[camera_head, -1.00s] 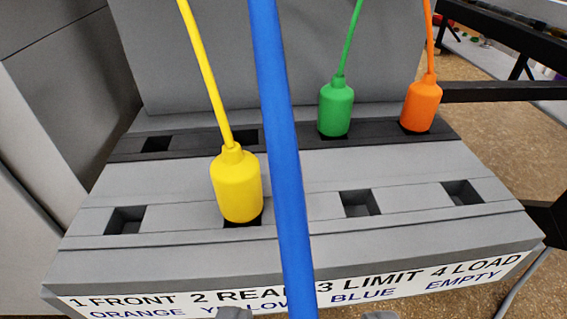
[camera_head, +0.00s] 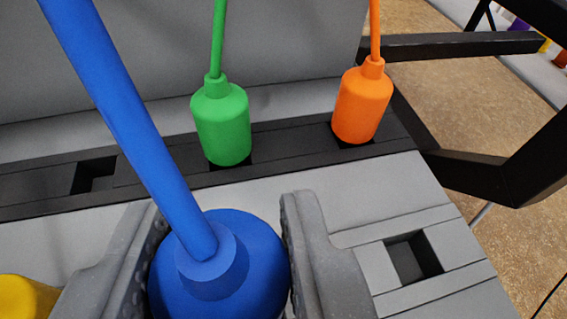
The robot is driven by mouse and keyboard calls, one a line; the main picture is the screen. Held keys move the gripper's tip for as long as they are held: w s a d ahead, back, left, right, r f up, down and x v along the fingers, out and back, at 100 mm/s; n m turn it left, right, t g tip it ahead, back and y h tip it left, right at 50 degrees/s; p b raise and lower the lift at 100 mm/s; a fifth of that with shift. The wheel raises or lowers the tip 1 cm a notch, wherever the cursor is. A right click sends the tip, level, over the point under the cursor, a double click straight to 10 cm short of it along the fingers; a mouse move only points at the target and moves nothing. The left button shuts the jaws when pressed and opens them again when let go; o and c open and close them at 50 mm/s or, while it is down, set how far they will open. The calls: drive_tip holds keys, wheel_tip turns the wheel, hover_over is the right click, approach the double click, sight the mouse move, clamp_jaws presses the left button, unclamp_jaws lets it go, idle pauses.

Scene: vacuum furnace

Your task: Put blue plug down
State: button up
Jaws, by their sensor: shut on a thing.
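My gripper (camera_head: 222,225) is shut on the blue plug (camera_head: 250,265), one finger on each side of its body. The plug fills the bottom middle of the view, and its thick blue cable (camera_head: 125,115) rises to the upper left. The plug's lower end is hidden, so I cannot tell whether it is above or in a socket of the front row. An empty square front-row socket (camera_head: 413,258) lies to the right of my gripper. The yellow plug (camera_head: 25,297) shows partly at the lower left corner.
The green plug (camera_head: 222,125) and the orange plug (camera_head: 361,105) stand in the dark back row, behind my gripper. An empty back-row socket (camera_head: 95,176) is left of the green plug. A black frame bar (camera_head: 465,45) is at the right. The front label is out of view.

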drive_tip(key=shift+w+d, duration=0.15)
drive_tip(key=shift+w, duration=0.45)
drive_tip(key=shift+f, duration=1.8)
drive_tip(key=shift+f+b, duration=0.2)
drive_tip(key=shift+b, duration=0.15)
drive_tip(key=o, duration=1)
drive_tip(key=shift+c, duration=0.2)
drive_tip(key=shift+s+r, duration=0.2)
drive_tip(key=shift+r, duration=0.1)
drive_tip(key=v, duration=1.1)
drive_tip(key=shift+s+p, duration=0.35)
drive_tip(key=shift+p, duration=0.1)
